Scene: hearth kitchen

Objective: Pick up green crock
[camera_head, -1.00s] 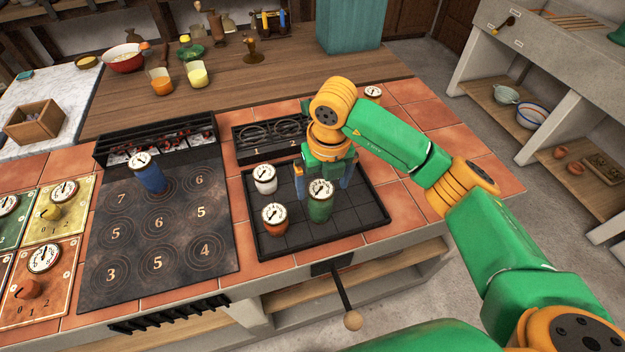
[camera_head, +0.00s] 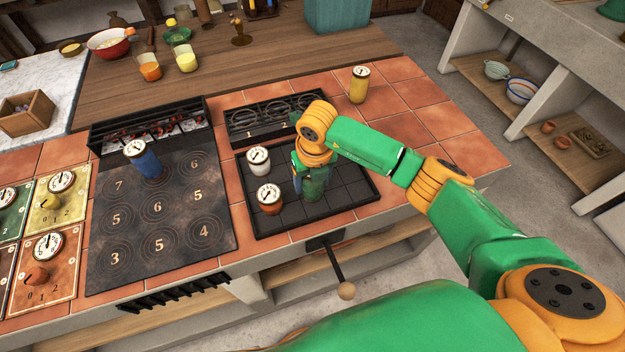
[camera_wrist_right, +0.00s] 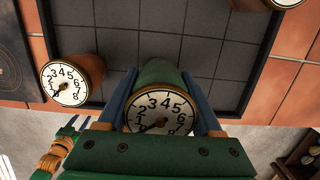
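The green crock (camera_head: 314,186) stands on the black tiled tray (camera_head: 352,208), its dial hidden by my gripper in the head view. In the right wrist view the green crock (camera_wrist_right: 160,76) shows its white dial between my blue fingers. My right gripper (camera_head: 312,178) is lowered over it. Its fingers (camera_wrist_right: 160,98) lie close along both sides with no clear gap, and look shut on the crock. My left gripper (camera_wrist_right: 76,126) shows small at the lower left of the right wrist view, its fingers apart and empty; it is outside the head view.
On the tray, a white crock (camera_head: 258,160) and an orange crock (camera_head: 269,200) stand left of the green one. A yellow crock (camera_head: 359,86) stands behind on the tiles. A blue crock (camera_head: 142,160) is on the numbered hob (camera_head: 130,244). The tray's right part is clear.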

